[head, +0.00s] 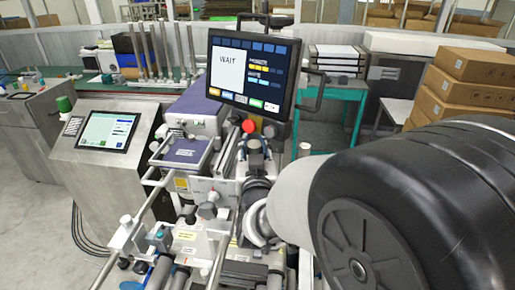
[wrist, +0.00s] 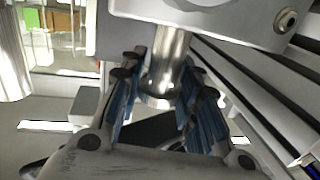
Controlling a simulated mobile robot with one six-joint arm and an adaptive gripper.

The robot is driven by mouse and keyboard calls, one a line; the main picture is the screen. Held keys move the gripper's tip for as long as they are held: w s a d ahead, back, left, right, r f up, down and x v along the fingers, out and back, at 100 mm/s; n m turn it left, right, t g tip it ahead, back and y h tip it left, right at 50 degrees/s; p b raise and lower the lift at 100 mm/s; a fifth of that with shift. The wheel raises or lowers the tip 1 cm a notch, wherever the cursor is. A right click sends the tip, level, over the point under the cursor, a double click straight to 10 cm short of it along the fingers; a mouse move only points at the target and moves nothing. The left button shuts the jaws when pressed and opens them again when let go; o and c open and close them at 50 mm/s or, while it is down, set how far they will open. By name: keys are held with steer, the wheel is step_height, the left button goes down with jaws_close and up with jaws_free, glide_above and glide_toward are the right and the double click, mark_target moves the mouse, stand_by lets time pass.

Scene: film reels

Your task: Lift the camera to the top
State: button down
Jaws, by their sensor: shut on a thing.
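In the wrist view my gripper (wrist: 163,90) has its two blue-padded fingers closed around a shiny metal cylindrical knob (wrist: 168,65). The knob hangs below a light metal block (wrist: 235,22) with a round bolt on its right side. Which part is the camera itself I cannot tell for sure; the knob appears to belong to this block. In the head view my dark arm covers the right side, and the grip is small and mostly hidden among the machine's parts.
A monitor reading WAIT (head: 248,75) stands over the machine, with a red button (head: 249,126) below it. Rails (head: 222,245) and a purple box (head: 190,152) are close by. A control panel (head: 106,130) stands left; cardboard boxes (head: 470,66) are stacked at right.

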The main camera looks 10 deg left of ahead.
steer(key=c, duration=1.6)
jaws_free()
steer(key=shift+r, duration=0.4)
steer(key=shift+o, duration=1)
steer(key=shift+s, duration=0.25)
steer(key=shift+w+f, duration=0.1)
steer(key=shift+v, duration=3.7)
steer(key=shift+f, duration=0.2)
